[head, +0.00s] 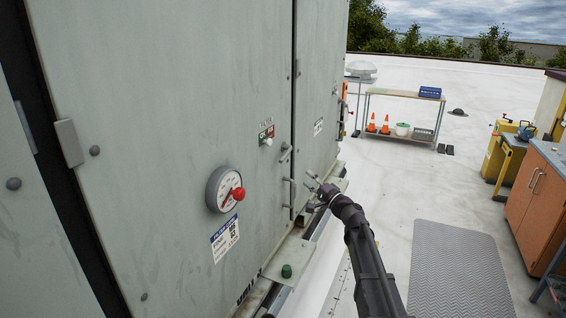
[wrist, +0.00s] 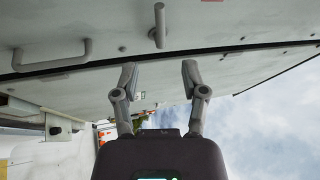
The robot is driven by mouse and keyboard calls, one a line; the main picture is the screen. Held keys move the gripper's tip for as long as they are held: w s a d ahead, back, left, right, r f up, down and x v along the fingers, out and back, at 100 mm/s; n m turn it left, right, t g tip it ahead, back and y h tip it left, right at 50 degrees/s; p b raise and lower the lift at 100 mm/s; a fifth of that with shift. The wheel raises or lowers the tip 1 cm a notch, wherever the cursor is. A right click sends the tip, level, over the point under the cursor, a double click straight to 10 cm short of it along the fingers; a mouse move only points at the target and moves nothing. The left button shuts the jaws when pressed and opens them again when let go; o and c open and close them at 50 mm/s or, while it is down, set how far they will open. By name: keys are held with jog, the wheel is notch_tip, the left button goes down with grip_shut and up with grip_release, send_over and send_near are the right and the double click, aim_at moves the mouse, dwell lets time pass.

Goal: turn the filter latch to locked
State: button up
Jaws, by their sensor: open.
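The filter latch (head: 286,152) is a small grey lever on the cabinet's grey-green door, beside the vertical seam. In the wrist view the latch (wrist: 159,25) is a short bar at top centre, standing out near the dark seam. My gripper (head: 313,183) is in front of the cabinet, right of and below the latch in the head view. In the wrist view my gripper (wrist: 159,72) has its two fingers apart with nothing between them. The latch lies beyond the fingertips, roughly in line with the space between them, and does not touch them.
A grey D-shaped handle (head: 291,192) sits below the latch, and a red-green marker plate (head: 266,135) above left. A gauge (head: 221,189) with a red knob is further left. A ledge with a green knob (head: 286,271) runs below. Open roof lies to the right.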

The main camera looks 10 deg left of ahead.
aim_at(283, 158)
jog(key=shift+w, duration=0.1)
dwell(0.3)
jog(key=p+x, duration=0.3)
jog(key=x, duration=1)
jog(key=shift+w+a, duration=0.2)
jog(key=shift+a, duration=0.1)
grip_shut()
